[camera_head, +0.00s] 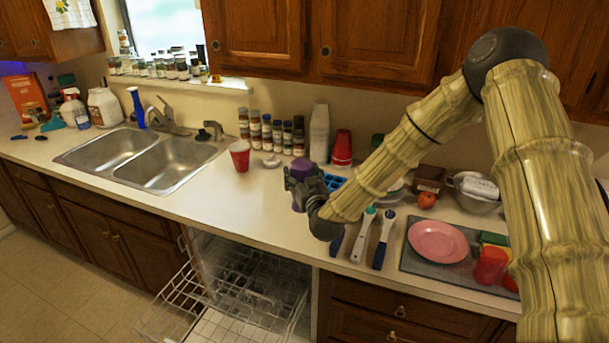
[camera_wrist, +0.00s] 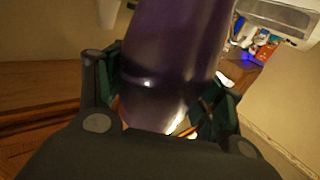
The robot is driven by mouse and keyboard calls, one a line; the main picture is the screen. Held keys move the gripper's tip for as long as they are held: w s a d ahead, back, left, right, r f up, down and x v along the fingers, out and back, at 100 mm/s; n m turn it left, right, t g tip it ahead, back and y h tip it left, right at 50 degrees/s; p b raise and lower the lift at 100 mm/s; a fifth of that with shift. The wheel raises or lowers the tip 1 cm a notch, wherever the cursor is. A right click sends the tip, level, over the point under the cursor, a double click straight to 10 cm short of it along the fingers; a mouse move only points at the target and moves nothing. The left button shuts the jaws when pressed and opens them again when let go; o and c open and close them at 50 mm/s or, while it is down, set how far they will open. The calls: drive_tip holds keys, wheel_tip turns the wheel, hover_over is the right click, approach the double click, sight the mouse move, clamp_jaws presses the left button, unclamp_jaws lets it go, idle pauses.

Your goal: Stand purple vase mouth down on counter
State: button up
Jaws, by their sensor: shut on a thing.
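The purple vase (camera_head: 301,170) is in my gripper (camera_head: 304,184), over or on the counter to the right of the sink. In the head view its upper part shows above the fingers and a little of it shows below. In the wrist view the vase (camera_wrist: 172,50) fills the middle, between the two green-padded fingers of my gripper (camera_wrist: 165,95). I cannot tell which end is the mouth, or whether the vase touches the counter (camera_head: 225,190).
A red cup (camera_head: 240,156) stands left of the vase. Spice jars (camera_head: 266,135), a white bottle (camera_head: 319,132) and stacked red cups (camera_head: 342,148) stand behind. Brushes (camera_head: 364,233) lie to the right, near a pink plate (camera_head: 438,242). The dishwasher rack (camera_head: 235,285) is pulled out below.

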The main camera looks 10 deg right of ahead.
wheel_tip(320, 180, down, 9)
drive_tip(key=w+b, duration=0.1)
drive_tip(key=b, duration=0.5)
drive_tip(key=shift+w+d+b, duration=0.15)
drive_tip(key=shift+w+b, duration=0.05)
drive_tip(key=shift+b, duration=0.2)
drive_tip(key=shift+r, duration=0.1)
drive_tip(key=shift+f+b, duration=0.4)
drive_tip(key=shift+f, duration=0.15)
idle(0.9)
drive_tip(key=o, duration=1.4)
drive_tip(key=shift+c, duration=0.2)
